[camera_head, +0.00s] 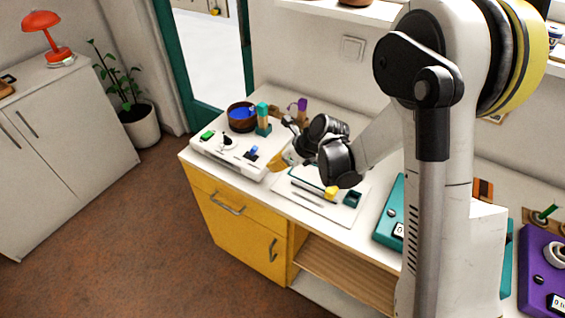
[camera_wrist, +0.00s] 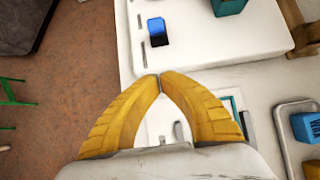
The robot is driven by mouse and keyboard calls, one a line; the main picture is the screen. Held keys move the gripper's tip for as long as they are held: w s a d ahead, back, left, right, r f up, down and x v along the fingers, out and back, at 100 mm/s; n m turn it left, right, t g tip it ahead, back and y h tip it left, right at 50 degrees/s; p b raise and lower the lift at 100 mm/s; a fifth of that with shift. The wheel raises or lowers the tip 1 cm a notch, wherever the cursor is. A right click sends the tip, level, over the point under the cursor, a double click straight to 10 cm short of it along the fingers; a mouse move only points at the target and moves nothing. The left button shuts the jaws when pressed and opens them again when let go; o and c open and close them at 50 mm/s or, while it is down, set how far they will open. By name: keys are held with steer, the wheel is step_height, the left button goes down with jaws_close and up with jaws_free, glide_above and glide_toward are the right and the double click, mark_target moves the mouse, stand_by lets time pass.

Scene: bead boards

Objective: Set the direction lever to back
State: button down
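A white board (camera_head: 228,160) lies on the left end of the counter in the head view. It carries a small blue lever (camera_head: 252,151) on a dark base, a green piece (camera_head: 208,135) and a black part (camera_head: 227,142). The blue lever also shows in the wrist view (camera_wrist: 156,30), near the top. No label tells me whether it is the direction lever, and I cannot tell its setting. My gripper (camera_wrist: 159,78) has its yellow fingertips together with nothing visible between them. In the wrist picture the tips are just below the blue lever, apart from it.
A dark bowl (camera_head: 241,118) with blue contents and a teal-and-wood block (camera_head: 263,120) stand behind the board. A second white board (camera_head: 318,207) with a yellow piece (camera_head: 331,193) lies to its right. Teal and purple boards are farther right. Floor lies beyond the counter's front edge.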

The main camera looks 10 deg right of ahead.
mark_target(258, 163)
steer(key=w+a, duration=0.2)
steer(key=shift+a+r+b, duration=0.1)
steer(key=shift+a+b, duration=0.3)
steer(key=shift+w+a+r, duration=0.25)
steer(key=shift+w+a, duration=0.1)
steer(key=shift+w, duration=0.05)
steer(key=shift+d+r, duration=0.1)
steer(key=shift+d, duration=0.05)
